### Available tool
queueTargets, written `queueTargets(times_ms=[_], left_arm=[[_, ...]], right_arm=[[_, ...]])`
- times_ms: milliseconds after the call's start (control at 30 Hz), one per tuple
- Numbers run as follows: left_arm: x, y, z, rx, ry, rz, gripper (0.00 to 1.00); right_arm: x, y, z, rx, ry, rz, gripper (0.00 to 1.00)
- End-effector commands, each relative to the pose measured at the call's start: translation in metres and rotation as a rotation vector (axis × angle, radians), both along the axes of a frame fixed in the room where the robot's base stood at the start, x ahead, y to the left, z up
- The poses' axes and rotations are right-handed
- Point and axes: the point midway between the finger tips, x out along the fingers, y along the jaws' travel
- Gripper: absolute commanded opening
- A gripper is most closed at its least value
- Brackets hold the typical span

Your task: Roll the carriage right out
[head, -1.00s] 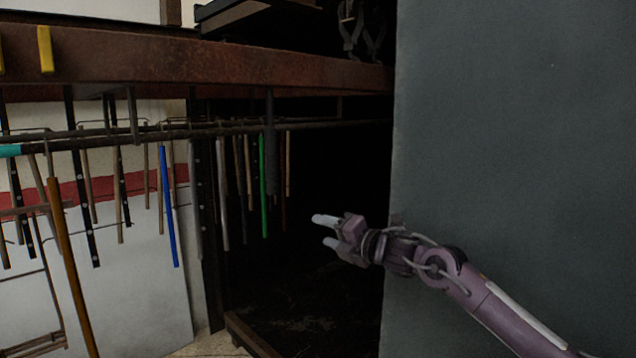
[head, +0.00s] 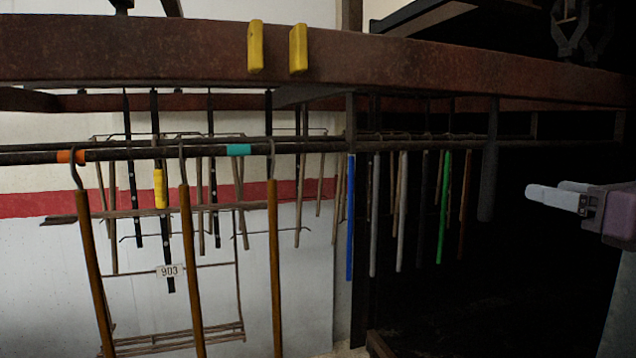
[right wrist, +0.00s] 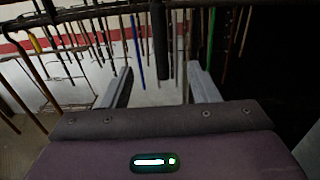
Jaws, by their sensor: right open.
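A hanging carriage with a 903 tag (head: 169,271) shows at the left of the head view. Its brown bars (head: 190,255) hook over the dark rail (head: 320,147), and wire shelves hang among them. A yellow grip (head: 159,188) hangs on a dark strip by the tag. The rail bears an orange band (head: 71,156) and a teal band (head: 239,150). My right gripper (head: 554,192) is open and empty at the right edge, well right of the carriage. In the right wrist view its fingers (right wrist: 160,88) stand apart. My left gripper is out of view.
A rusty beam (head: 420,82) with two yellow blocks (head: 298,50) runs above the rail. Several thin rods hang in the middle, including a blue rod (head: 350,218) and a green rod (head: 443,205). A thick dark post (head: 488,165) hangs left of my right gripper.

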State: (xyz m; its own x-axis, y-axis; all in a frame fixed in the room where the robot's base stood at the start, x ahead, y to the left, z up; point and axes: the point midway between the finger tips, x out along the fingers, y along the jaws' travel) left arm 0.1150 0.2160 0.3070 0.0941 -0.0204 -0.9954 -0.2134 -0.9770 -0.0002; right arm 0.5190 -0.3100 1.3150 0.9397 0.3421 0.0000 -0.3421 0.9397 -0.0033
Motion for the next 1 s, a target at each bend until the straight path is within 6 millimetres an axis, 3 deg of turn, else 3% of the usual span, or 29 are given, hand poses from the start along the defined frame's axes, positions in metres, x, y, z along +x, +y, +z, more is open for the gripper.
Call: queueTargets(times_ms=[100,633,700,1000], left_arm=[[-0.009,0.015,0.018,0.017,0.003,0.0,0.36],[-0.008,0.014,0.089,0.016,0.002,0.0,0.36],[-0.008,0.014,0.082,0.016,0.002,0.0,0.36],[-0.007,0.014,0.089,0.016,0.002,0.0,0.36]], right_arm=[[0.015,0.007,0.007,0.004,0.004,0.003,0.55],[0.095,0.036,0.006,0.007,0.002,0.003,0.55],[0.094,0.034,0.001,0.003,0.0,-0.001,0.55],[0.105,0.038,0.002,0.005,0.001,-0.001,0.55]])
